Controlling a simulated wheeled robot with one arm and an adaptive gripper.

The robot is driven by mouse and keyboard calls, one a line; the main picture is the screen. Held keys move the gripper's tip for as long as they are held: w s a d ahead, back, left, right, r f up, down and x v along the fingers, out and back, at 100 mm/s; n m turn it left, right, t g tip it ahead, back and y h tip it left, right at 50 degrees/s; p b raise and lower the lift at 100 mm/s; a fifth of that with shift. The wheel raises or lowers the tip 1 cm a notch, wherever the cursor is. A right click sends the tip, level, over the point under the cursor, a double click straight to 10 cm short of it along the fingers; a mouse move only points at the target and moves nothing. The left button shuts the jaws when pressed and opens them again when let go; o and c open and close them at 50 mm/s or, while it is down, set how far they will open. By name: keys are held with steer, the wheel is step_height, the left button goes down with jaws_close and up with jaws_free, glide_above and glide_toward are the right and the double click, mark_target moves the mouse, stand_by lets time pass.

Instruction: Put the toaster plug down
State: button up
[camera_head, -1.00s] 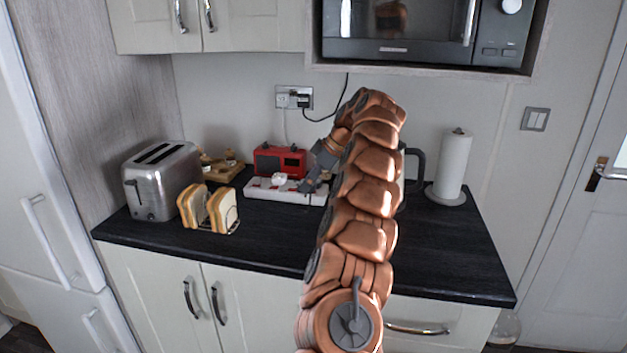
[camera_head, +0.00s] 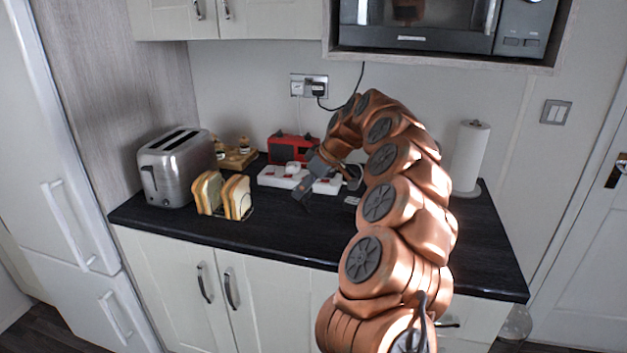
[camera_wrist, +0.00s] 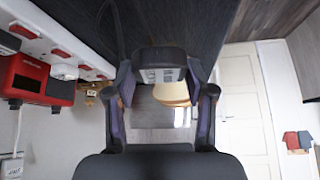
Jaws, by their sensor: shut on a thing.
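My gripper (camera_wrist: 160,100) is shut on the toaster plug (camera_wrist: 162,66), a dark plug with a grey face between the fingertips in the wrist view. In the head view my gripper (camera_head: 304,190) is at the front side of the white power strip (camera_head: 270,178), over the dark worktop (camera_head: 290,232). The plug cannot be made out clearly there, and I cannot tell whether it touches the worktop. A thin dark cord (camera_wrist: 120,35) shows near the plug in the wrist view. The silver toaster (camera_head: 172,172) stands at the left of the worktop.
A white plug (camera_head: 293,167) sits in the strip. A red appliance (camera_head: 290,147) stands behind it. A toast rack with bread slices (camera_head: 222,196) stands before the toaster. A paper towel roll (camera_head: 469,156) is at the right. The worktop's front middle is clear.

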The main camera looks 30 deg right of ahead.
steer(key=s+a+f+m+h, duration=0.1)
steer(key=a+f+m, duration=0.2)
steer(key=a, duration=0.9)
steer(key=s+a+f+m+t+h, duration=0.1)
steer(key=a+f+m+h, duration=0.1)
steer(key=a+f, duration=0.5)
steer(key=a+m, duration=0.1)
steer(key=a, duration=0.4)
steer(key=shift+a, duration=0.2)
